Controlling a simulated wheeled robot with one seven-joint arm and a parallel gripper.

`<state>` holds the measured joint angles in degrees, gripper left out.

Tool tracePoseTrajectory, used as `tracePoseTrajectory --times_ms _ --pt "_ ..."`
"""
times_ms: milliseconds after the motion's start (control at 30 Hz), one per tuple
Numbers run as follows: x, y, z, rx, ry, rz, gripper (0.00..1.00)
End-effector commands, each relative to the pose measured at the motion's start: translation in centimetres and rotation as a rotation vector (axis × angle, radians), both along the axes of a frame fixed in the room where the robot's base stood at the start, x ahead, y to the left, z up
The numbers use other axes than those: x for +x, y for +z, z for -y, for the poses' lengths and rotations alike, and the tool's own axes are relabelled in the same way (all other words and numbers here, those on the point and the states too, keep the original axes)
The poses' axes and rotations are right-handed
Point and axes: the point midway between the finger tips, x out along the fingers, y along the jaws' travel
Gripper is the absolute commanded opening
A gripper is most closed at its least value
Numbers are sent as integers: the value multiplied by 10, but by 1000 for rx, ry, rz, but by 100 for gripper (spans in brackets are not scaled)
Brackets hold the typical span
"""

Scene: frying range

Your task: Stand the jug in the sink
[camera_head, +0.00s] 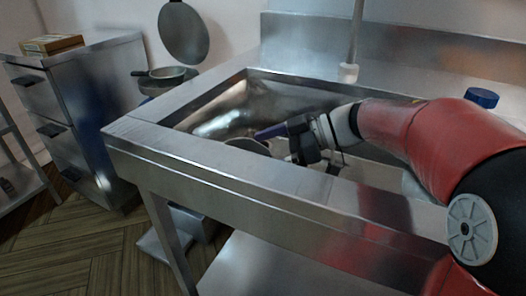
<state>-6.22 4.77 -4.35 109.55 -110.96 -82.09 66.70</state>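The metal sink (140,131) is a deep steel basin in the middle of the view. My gripper (284,136) reaches into it from the right, below the level of the back rim. A grey, rounded rim (247,145) shows in the sink just left of my gripper; it looks like the top of the jug. A purple-blue bar (269,132) runs from my gripper toward that rim and may be the jug's handle. The front wall of the sink hides the lower part, so I cannot tell whether the jug touches the bottom. The fingers are too small and dark to read.
A vertical pipe (356,40) with a pale end hangs over the back of the sink. A blue round object (482,97) stands on the right counter. Pans (165,73), a drawer unit (95,85) and a wooden box (52,44) are at left. The floor in front is clear.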

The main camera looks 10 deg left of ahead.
Motion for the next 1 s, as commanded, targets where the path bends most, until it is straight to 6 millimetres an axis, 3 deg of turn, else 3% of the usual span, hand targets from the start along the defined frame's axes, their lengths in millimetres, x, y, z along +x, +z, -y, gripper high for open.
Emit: tracePoseTrajectory --times_ms 300,500,700,1000 --pt "4 25 62 -1 -6 2 100" --pt "6 38 92 -1 -3 1 100" --pt "6 43 104 0 -1 0 100" --pt "6 44 104 0 -1 2 100"
